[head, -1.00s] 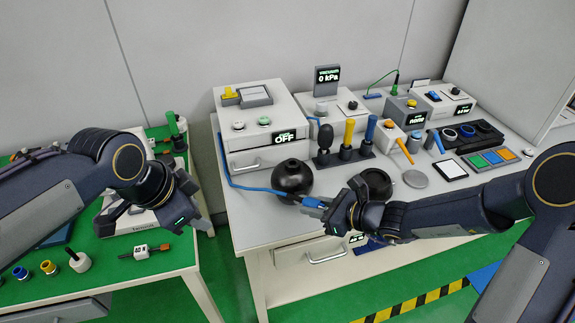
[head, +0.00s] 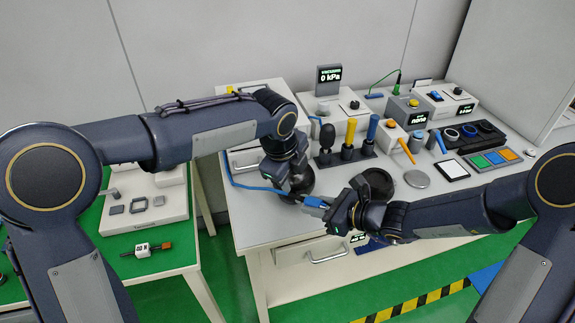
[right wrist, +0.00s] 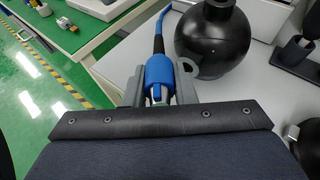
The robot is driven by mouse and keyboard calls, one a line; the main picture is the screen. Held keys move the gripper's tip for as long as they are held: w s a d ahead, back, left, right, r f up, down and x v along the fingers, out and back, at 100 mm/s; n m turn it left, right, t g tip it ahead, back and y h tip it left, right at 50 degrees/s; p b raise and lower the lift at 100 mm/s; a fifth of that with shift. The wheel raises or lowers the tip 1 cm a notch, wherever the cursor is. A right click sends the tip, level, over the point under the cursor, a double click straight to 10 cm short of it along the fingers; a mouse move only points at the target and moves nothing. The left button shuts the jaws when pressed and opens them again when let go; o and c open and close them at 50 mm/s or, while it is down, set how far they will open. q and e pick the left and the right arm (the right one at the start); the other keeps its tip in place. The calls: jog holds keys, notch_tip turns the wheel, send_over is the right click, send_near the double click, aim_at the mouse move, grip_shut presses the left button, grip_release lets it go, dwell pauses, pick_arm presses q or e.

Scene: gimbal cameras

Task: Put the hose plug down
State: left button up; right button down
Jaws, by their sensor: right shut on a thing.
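The blue hose plug (head: 316,202) is at the end of a blue hose (head: 243,186). My right gripper (head: 327,208) is shut on it above the front part of the grey bench (head: 268,230). In the right wrist view the plug (right wrist: 159,76) sits between the two grey fingers, with the hose running up from it. My left gripper (head: 284,180) is over the black round flask (head: 305,181), partly hiding it. Its fingers are too dark and small to tell open from shut. The flask (right wrist: 216,40) stands just beyond the plug in the right wrist view.
Behind are a drawer box (head: 245,158), a vacuum display (head: 329,78) reading 0 kPa, and a rack (head: 346,157) of upright handles. A second black round thing (head: 379,183) and a grey disc (head: 417,179) are to the right. A green side table (head: 150,240) is at left.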

aim_at(295, 195)
pick_arm(q)
jog(key=x, duration=0.7)
jog(key=shift+f, duration=0.1)
jog(key=shift+c, duration=0.4)
jog(key=shift+w, duration=0.1)
grip_shut()
pick_arm(e)
jog(key=shift+s+a, duration=0.1)
jog(key=c, duration=1.3)
grip_release()
jog(key=shift+o, duration=1)
